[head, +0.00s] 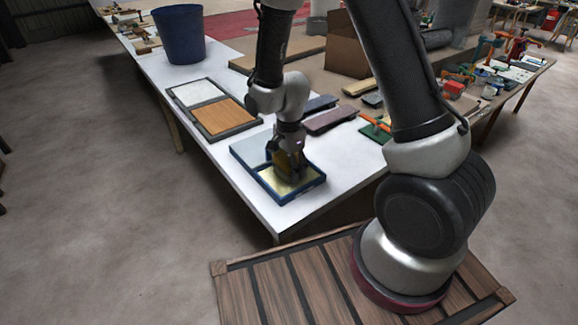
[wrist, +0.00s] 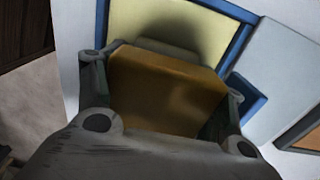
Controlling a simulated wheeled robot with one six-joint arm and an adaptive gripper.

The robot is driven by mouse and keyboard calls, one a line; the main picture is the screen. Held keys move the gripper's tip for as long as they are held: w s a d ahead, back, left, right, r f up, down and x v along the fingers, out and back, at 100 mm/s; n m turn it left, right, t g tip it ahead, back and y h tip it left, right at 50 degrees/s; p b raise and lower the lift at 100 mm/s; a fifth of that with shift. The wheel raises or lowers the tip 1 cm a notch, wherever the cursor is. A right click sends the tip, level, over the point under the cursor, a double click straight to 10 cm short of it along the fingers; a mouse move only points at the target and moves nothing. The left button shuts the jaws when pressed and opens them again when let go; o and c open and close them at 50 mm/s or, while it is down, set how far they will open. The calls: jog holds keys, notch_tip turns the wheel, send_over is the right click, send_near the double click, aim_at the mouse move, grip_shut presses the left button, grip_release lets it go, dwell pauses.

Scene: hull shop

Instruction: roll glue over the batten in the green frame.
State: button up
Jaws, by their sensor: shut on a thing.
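My gripper (head: 290,150) points down over the near, yellow part of a blue-rimmed tray (head: 262,187) on the white table. It is shut on a mustard-brown block-like thing (wrist: 165,90), which fills the space between the fingers in the wrist view. A pale grey edge shows just beyond this block, above the yellow surface (wrist: 165,14); I cannot tell whether it touches. The tray's other part is pale grey-blue (head: 252,150). A green frame (head: 369,133) with an orange piece across it lies further right, partly hidden by my arm. I cannot make out a batten in it.
A black-rimmed frame (head: 206,101) with a white and a wood-coloured panel lies behind the tray. Dark purplish slabs (head: 331,119) lie between tray and green frame. A blue bucket (head: 180,35) stands at the far left. The table's front corner (head: 278,228) is clear.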

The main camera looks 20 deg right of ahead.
jog(key=shift+r, duration=3.5)
jog(key=shift+s, duration=0.1)
